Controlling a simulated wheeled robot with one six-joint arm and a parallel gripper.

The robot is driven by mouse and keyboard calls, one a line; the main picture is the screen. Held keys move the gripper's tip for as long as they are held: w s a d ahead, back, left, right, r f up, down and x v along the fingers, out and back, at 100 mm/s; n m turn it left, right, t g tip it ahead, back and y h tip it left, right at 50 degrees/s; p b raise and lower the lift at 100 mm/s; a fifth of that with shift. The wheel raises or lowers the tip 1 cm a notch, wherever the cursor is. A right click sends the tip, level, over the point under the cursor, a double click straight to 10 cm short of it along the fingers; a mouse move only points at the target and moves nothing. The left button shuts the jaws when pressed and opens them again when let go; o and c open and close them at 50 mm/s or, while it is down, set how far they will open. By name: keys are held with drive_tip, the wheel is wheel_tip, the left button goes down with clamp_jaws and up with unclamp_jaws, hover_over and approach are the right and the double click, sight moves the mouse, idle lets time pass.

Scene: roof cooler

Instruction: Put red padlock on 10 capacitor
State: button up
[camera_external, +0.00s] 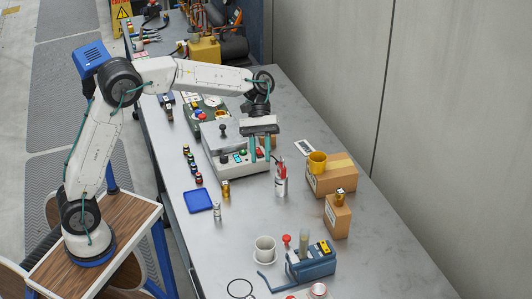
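My gripper (263,149) points down over the right part of the grey control box (224,160). Its two teal fingers stand apart, with nothing clearly held between them. I cannot make out a red padlock for certain. A small red item (287,239) lies on the table near the white cup, its shape too small to tell. A silver cylinder (281,187) with red parts at its top stands right of the control box. A smaller pale cylinder (217,212) stands near the blue tray. I cannot read a 10 on any of them.
Small dark-bodied cylinders (190,159) stand in a row left of the control box. A blue tray (198,200), brass padlock-like item (226,190), cardboard boxes (331,178), white cup (264,250) and blue device (312,264) share the metal table (375,240). Its right side is clear.

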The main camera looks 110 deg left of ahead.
drive_tip(key=s+d+r+m+g+y, duration=0.1)
drive_tip(key=s+d+m, duration=0.25)
drive_tip(key=d, duration=0.55)
drive_tip(key=s+d+r+m+g+y, duration=0.1)
drive_tip(key=s+d+m+g+y, duration=0.2)
drive_tip(key=d, duration=0.6)
drive_tip(key=s+d+r+m, duration=0.1)
drive_tip(key=s+d+m, duration=0.3)
drive_tip(key=d, duration=0.5)
drive_tip(key=s+d+f+m+y, duration=0.1)
drive_tip(key=s+d+f+m, duration=0.1)
drive_tip(key=s, duration=0.3)
drive_tip(key=s+d+f+m+y, duration=0.2)
drive_tip(key=s+d+m, duration=0.1)
drive_tip(key=s, duration=0.3)
drive_tip(key=s+d+f+m+y, duration=0.2)
drive_tip(key=s+m, duration=0.3)
drive_tip(key=shift+s+d+f+t, duration=0.35)
drive_tip(key=shift+s+t, duration=0.05)
